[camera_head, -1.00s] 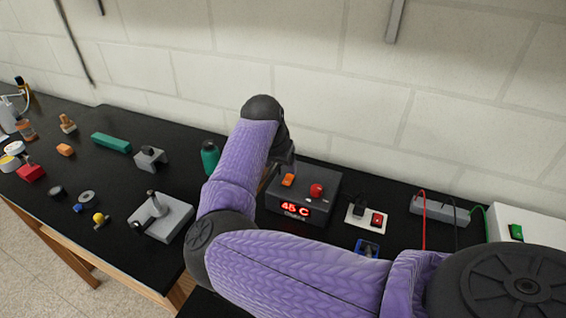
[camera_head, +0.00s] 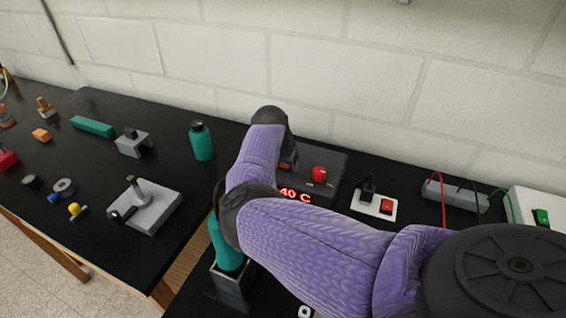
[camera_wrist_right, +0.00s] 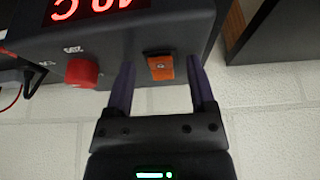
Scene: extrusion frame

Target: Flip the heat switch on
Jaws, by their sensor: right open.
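A dark grey box (camera_head: 335,160) with a lit red display (camera_head: 296,195) reading 40 C stands near the wall. It carries a red knob (camera_head: 319,174) and an orange switch (camera_wrist_right: 160,68), which I take to be the heat switch. In the head view my right arm covers most of the switch and the gripper's fingers. In the right wrist view, my right gripper (camera_wrist_right: 160,74) is open, with its two fingers on either side of the orange switch and nothing held. I cannot tell whether the fingers touch the box. My left gripper is not in view.
A socket with a red switch (camera_head: 387,206) sits right of the box, then a grey block with leads (camera_head: 455,194). A teal bottle (camera_head: 201,141) stands to the left. A teal-handled tool (camera_head: 222,246) stands in a dark holder beside my arm. The wall is close behind.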

